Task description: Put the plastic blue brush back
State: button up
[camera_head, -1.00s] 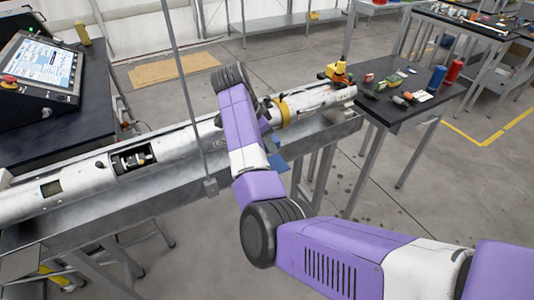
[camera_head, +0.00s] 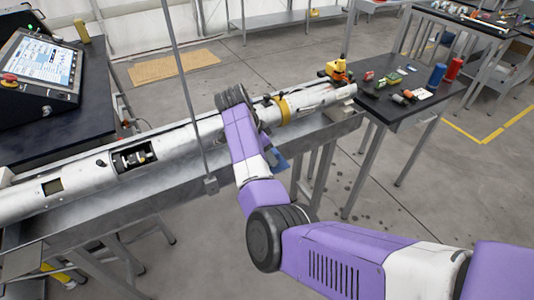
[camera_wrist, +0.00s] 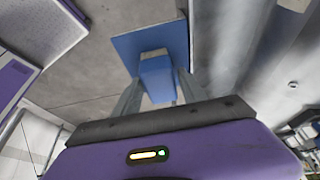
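The blue plastic brush (camera_wrist: 151,45) shows in the wrist view as a flat blue plate with a lighter blue handle (camera_wrist: 156,72). My gripper (camera_wrist: 158,88) has its two grey fingers on either side of the handle and appears shut on it. In the head view a small piece of the blue brush (camera_head: 280,160) shows beside my purple forearm, by the near edge of the metal trough. My gripper itself is mostly hidden behind the forearm there.
A long white tube (camera_head: 75,185) lies along the metal trough (camera_head: 165,195). A thin upright pole (camera_head: 186,95) stands left of my arm. A dark table (camera_head: 410,95) at right holds a yellow item (camera_head: 338,70), cans and small parts. A control screen (camera_head: 45,62) stands at left.

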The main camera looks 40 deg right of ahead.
jog(key=shift+o, duration=0.5)
jog(key=shift+r, duration=0.1)
jog(key=shift+r, duration=0.2)
jog(key=b+v, duration=0.2)
jog(key=v, duration=0.9)
jog(key=shift+a+r, duration=0.25)
jog(key=shift+r, duration=0.1)
jog(key=shift+w, duration=0.1)
